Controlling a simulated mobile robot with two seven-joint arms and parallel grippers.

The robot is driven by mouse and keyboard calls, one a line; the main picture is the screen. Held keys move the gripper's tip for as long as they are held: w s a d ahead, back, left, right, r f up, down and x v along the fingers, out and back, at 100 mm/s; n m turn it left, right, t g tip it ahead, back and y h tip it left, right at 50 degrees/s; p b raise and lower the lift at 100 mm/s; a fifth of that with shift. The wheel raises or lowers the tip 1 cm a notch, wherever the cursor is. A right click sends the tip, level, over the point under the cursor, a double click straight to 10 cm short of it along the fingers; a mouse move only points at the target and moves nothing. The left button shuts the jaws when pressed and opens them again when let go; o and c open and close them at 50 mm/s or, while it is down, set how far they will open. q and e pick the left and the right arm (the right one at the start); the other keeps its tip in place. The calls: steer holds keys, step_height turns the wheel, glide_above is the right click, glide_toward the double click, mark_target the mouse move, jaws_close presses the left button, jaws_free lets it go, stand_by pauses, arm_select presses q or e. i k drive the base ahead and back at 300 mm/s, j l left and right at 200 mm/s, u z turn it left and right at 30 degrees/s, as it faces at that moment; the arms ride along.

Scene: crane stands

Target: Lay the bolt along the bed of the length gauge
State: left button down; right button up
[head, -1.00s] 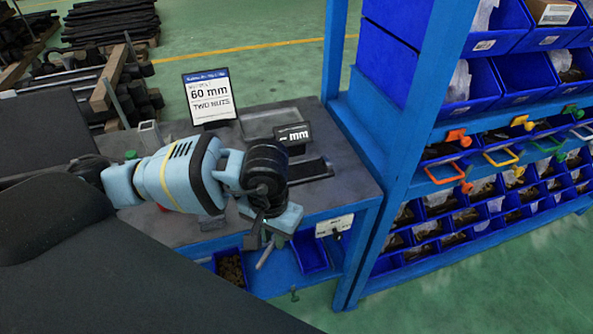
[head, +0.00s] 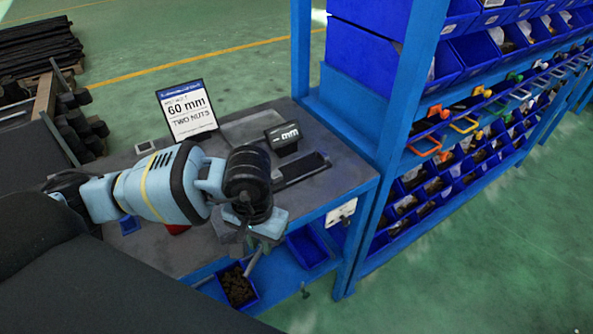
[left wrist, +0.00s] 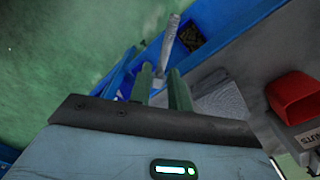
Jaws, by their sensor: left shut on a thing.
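My left gripper (head: 262,240) is shut on the bolt (head: 253,262), a grey metal rod, over the front edge of the bench. The bolt slants down from the fingers in the head view. In the left wrist view the bolt (left wrist: 169,42) sticks out beyond the two green fingertips (left wrist: 162,82). The length gauge (head: 318,161) is on the bench top, behind and to the right of the gripper, with a dark slot-like bed. Its display (head: 283,135) reads "-- mm". The bed looks empty where it shows. My right gripper is not in view.
A sign (head: 187,110) reading 60 mm, two nuts stands at the back of the bench (head: 345,178). Blue bins (head: 307,247) sit on the shelf below. A red bin (left wrist: 296,97) is on the bench. A blue rack (head: 392,150) rises at the right.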

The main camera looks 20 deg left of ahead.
mark_target(300, 168)
steer(key=k+j+z, duration=0.45)
steer(key=j, duration=0.25)
steer(key=k+j+z, duration=0.45)
steer(key=k, duration=0.2)
